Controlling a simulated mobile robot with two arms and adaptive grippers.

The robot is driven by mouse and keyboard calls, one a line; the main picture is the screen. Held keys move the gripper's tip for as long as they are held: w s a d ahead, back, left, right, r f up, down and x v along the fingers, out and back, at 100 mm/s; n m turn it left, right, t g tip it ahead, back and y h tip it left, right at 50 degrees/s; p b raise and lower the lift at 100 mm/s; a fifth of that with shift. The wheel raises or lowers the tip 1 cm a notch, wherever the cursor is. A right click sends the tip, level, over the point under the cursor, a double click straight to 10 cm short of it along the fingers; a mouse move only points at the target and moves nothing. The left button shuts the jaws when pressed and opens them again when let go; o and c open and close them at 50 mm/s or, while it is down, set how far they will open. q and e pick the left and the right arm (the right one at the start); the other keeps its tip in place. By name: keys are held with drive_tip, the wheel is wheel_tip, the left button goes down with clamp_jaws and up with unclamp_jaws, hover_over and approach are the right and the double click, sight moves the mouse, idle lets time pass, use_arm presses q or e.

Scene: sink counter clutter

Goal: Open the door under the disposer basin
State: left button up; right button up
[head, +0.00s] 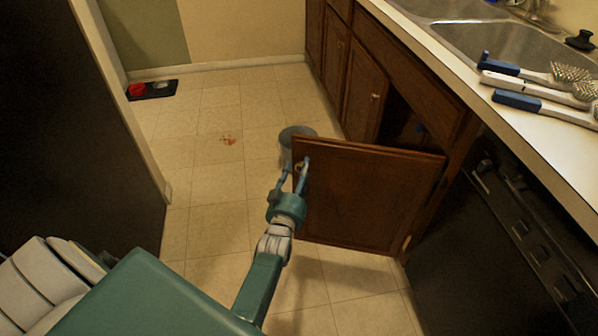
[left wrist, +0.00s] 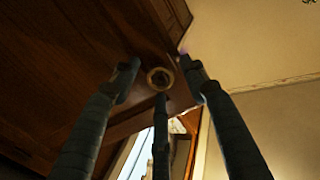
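The brown wooden cabinet door (head: 365,200) under the nearer sink basin (head: 500,50) stands swung well out from the cabinet front. The dark cabinet opening (head: 398,120) shows behind it. My left gripper (head: 295,168) is at the door's free edge, near its upper corner. In the left wrist view the fingers are spread apart, and a round knob (left wrist: 160,78) shows between them against dark wood. I see no finger clearly closed on the knob. My right gripper is not in view.
A grey-blue bin (head: 297,133) stands on the floor behind the door's free edge. Several blue-handled brushes (head: 540,85) lie on the counter. A black dishwasher front (head: 500,240) is right of the door. Tiled floor left of the door is mostly clear.

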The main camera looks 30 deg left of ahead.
sight(299, 146)
use_arm(q)
wheel_tip(299, 146, up, 10)
idle(0.6)
drive_tip(key=shift+c, duration=0.2)
